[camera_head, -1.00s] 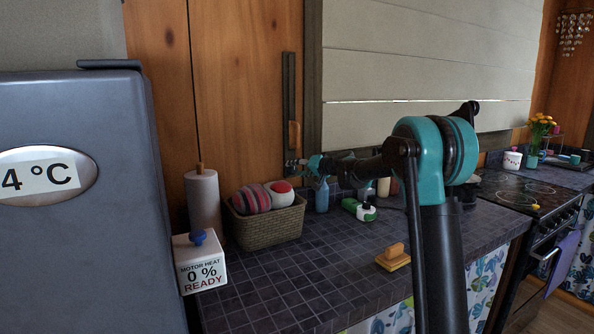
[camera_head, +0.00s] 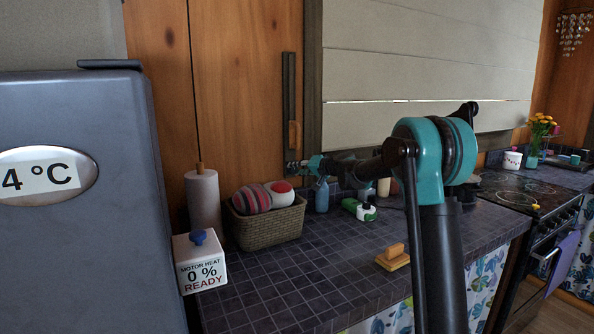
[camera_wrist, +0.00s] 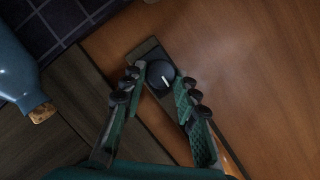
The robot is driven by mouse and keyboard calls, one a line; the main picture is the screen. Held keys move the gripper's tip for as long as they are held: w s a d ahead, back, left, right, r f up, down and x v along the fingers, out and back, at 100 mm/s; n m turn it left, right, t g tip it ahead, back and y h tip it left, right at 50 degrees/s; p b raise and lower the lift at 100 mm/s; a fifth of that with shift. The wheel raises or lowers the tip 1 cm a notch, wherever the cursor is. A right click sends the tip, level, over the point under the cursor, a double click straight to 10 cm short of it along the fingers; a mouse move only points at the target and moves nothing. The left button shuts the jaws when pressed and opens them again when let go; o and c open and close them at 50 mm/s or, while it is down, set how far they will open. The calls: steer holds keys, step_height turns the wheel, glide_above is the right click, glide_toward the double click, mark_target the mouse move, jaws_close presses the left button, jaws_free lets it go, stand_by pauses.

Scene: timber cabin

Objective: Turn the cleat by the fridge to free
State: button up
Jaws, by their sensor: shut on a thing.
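The cleat shows in the wrist view as a round dark knob (camera_wrist: 161,74) with a short white line, at the end of a long dark plate (camera_wrist: 150,50) on the wooden wall. My gripper (camera_wrist: 161,80) has one finger on each side of the knob and is shut on it. In the head view my gripper (camera_head: 296,168) is at the lower end of the upright dark plate (camera_head: 289,90), right of the fridge (camera_head: 80,230). The knob is hidden there. A wooden piece (camera_head: 294,134) sits on the plate above my gripper.
A basket (camera_head: 265,226) with balls, a paper roll (camera_head: 203,205) and a white box (camera_head: 199,264) reading "MOTOR HEAT 0 % READY" stand on the tiled counter. Bottles, including a blue one (camera_head: 321,196), stand under my arm.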

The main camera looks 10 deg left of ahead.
steer(key=m+y, duration=0.2)
steer(key=m, duration=0.1)
steer(key=shift+w+d+f, duration=0.1)
steer(key=shift+d+f, duration=0.05)
steer(key=shift+f, duration=0.05)
steer(key=m, duration=0.1)
steer(key=m+y, duration=0.1)
steer(key=m, duration=0.2)
steer(key=shift+f+t, duration=0.25)
steer(key=shift+t, duration=0.15)
steer(key=m, duration=0.2)
steer(key=m+t+y, duration=0.1)
steer(key=m, duration=0.2)
steer(key=shift+f+y, duration=0.2)
steer(key=shift+y, duration=0.1)
steer(key=shift+f+m+t, duration=0.1)
steer(key=shift+m+t, duration=0.9)
steer(key=shift+m, duration=1.5)
steer(key=o, duration=1.2)
steer(key=shift+c, duration=0.2)
